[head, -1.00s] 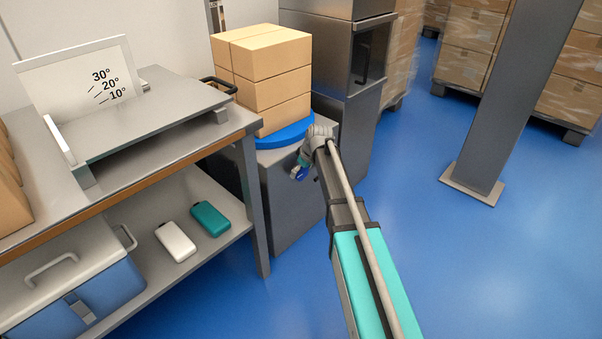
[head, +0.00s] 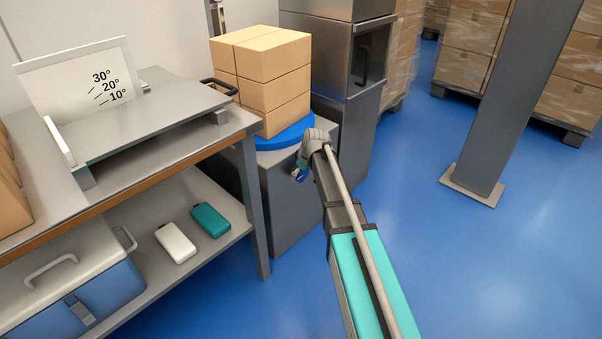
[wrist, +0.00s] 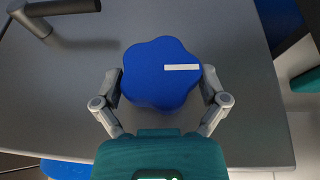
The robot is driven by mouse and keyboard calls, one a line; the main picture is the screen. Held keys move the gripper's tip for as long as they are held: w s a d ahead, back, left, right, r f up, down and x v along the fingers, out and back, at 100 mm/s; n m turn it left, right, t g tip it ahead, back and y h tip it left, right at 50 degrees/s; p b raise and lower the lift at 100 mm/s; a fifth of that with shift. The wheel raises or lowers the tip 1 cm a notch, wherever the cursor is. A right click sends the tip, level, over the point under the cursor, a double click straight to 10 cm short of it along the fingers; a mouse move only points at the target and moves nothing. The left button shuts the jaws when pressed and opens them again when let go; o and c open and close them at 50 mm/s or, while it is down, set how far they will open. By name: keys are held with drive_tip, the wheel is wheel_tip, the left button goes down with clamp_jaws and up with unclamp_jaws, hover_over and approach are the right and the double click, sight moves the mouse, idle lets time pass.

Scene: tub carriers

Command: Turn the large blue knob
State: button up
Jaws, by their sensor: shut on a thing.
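The large blue knob (wrist: 155,88) is lobed, with a white bar mark on its face pointing right in the wrist view. It sits on a grey panel (wrist: 250,125). My gripper (wrist: 165,82) has one finger on each side of the knob and is shut on it, with the fingertips against its left and right sides. In the head view my gripper (head: 301,170) is at the side of the grey cabinet (head: 285,215) below the stack of boxes. There the knob is small and mostly hidden by my wrist.
Stacked cartons (head: 262,85) stand on a blue round plate (head: 285,135) above the cabinet. A workbench (head: 170,145) stands to the left, and a post (head: 505,100) to the right. Floor between is clear.

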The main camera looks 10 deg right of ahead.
drive_tip(key=t+h+b, duration=0.2)
drive_tip(key=n+t+h, duration=0.1)
drive_tip(key=shift+s+a+f+h+b, duration=0.2)
drive_tip(key=shift+f+h+b, duration=0.1)
drive_tip(key=shift+h+b, duration=0.1)
drive_tip(key=n+t+h+b, duration=0.1)
drive_tip(key=t+h+b, duration=0.1)
drive_tip(key=h+b, duration=0.1)
drive_tip(key=shift+t+b, duration=0.4)
drive_tip(key=shift+b, duration=0.15)
drive_tip(key=shift+a+t+h+b, duration=0.1)
drive_tip(key=shift+t+h+b, duration=0.3)
drive_tip(key=shift+b, duration=0.25)
drive_tip(key=shift+r, duration=0.15)
drive_tip(key=o, duration=0.8)
drive_tip(key=shift+c, duration=0.2)
drive_tip(key=shift+w+r+g+y+p, duration=0.1)
drive_tip(key=shift+r+g+y+p, duration=0.15)
drive_tip(key=shift+p, duration=0.55)
